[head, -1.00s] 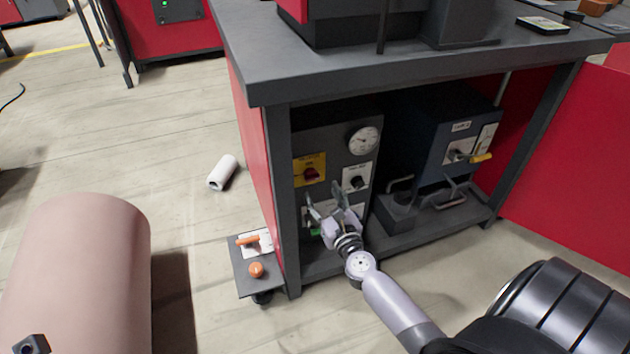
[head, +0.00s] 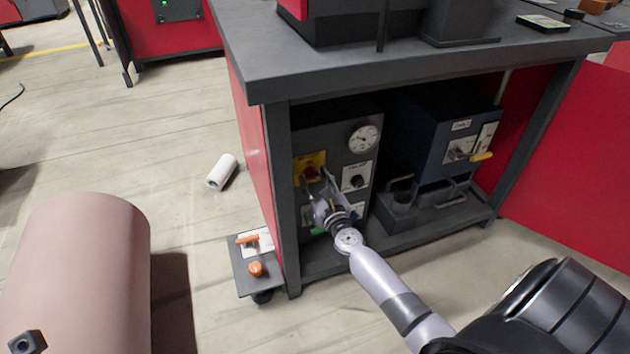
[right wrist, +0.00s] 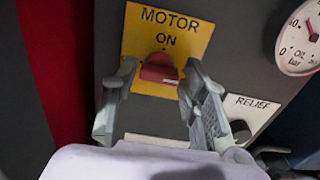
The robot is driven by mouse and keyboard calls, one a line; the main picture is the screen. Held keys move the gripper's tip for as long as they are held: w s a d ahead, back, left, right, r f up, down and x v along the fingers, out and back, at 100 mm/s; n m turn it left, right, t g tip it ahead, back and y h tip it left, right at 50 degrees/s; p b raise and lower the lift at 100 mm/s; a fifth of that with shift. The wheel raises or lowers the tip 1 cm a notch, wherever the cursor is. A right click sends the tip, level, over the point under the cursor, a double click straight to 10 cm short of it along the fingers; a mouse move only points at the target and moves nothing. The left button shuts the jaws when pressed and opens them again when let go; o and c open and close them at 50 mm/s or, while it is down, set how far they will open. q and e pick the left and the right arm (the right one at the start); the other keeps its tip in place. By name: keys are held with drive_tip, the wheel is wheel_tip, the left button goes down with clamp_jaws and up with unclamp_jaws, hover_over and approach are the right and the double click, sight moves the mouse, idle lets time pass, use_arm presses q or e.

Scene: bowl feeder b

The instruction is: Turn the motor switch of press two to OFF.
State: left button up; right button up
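The motor switch is a red knob (right wrist: 159,69) on a yellow plate (right wrist: 190,38) that reads MOTOR ON in the right wrist view. In the head view the yellow plate (head: 303,162) sits at the upper left of the grey panel (head: 338,134) under the bench. My right gripper (right wrist: 158,80) is open, with one finger on each side of the red knob. I cannot tell whether the fingers touch it. In the head view my right gripper (head: 319,180) partly covers the knob.
A RELIEF knob (head: 355,182) and a round oil gauge (head: 363,138) are right of the switch. A bench leg (head: 284,200) stands close at left. A blue box (head: 445,140) with a yellow-handled lever is at right.

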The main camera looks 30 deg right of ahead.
drive_tip(key=c, duration=0.7)
drive_tip(key=shift+c, duration=0.2)
